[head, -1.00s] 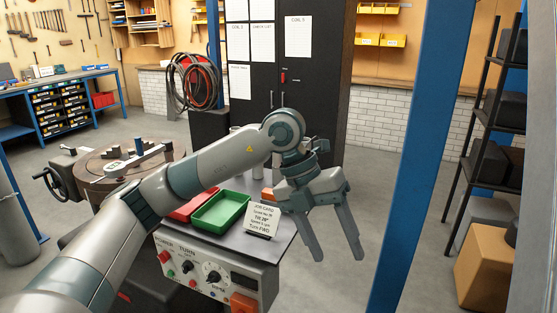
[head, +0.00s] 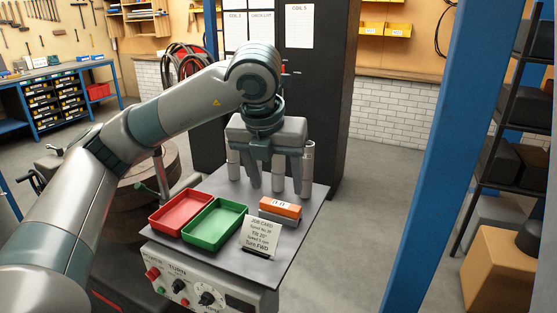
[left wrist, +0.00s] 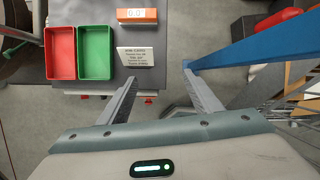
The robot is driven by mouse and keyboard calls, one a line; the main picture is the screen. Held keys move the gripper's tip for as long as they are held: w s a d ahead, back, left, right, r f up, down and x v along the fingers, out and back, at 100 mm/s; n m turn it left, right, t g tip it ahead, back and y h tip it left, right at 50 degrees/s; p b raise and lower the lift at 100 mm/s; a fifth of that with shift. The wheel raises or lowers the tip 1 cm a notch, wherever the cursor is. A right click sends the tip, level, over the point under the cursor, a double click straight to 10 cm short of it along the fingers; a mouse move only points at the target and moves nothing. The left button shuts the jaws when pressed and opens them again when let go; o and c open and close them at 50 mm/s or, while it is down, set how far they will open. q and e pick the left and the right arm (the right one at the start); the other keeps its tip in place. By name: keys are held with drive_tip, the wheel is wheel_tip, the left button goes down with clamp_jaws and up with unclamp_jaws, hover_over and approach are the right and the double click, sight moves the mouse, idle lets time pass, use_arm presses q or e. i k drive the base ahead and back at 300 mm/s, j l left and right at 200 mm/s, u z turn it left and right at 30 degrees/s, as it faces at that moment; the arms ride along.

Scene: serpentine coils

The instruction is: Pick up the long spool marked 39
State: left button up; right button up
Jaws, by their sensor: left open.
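In the head view two upright silver cylinders, which look like spools, show at the back of the small grey table (head: 300,240). One cylinder (head: 233,162) is left of my left gripper (head: 272,185), and the other cylinder (head: 308,162) is right of it. Numbers on them cannot be read, so I cannot tell which is marked 39. My left gripper points down in front of the cylinders, covering the space between them. In the left wrist view the gripper (left wrist: 160,82) is open, with nothing held between its fingers. My right gripper is not seen.
A red tray (head: 181,211) and a green tray (head: 214,222) lie on the table. An orange-topped block (head: 280,207) and a job card (head: 261,236) are to their right. A blue post (head: 440,150) stands to the right. A dark cabinet (head: 325,90) is behind.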

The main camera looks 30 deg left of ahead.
sight(277, 172)
drive_tip(key=i+j, duration=0.75)
drive_tip(key=i, duration=0.25)
